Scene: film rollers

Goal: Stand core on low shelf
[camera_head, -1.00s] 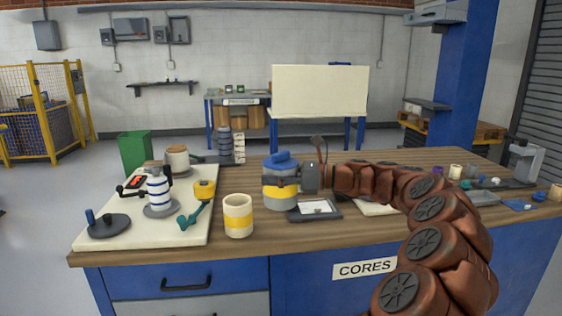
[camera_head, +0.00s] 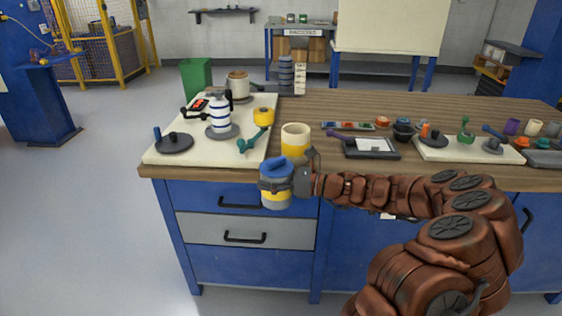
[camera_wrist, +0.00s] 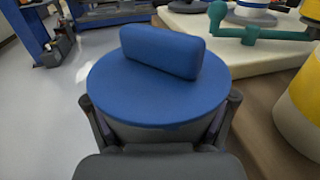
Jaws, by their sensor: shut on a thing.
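My gripper (camera_head: 278,188) is shut on a cylinder (camera_head: 276,199) with a grey and yellow body and a blue top with a raised bar. I hold it about upright in front of the bench's front edge, level with the top drawer. In the wrist view its blue top (camera_wrist: 155,90) fills the middle, with a finger on each side; its base is hidden there. A cream cylinder with a yellow band (camera_head: 295,140) stands on the bench just behind it. I cannot tell which shelf is the low shelf; a wall shelf (camera_head: 223,12) shows at the back.
The wooden bench (camera_head: 330,175) has blue drawers (camera_head: 245,265) below. A pale board (camera_head: 165,150) holds a striped bottle-like thing (camera_head: 219,115) and tools. Trays and small parts lie at the right. Open floor (camera_head: 85,220) is at the left, with a blue cabinet (camera_head: 35,85) beyond.

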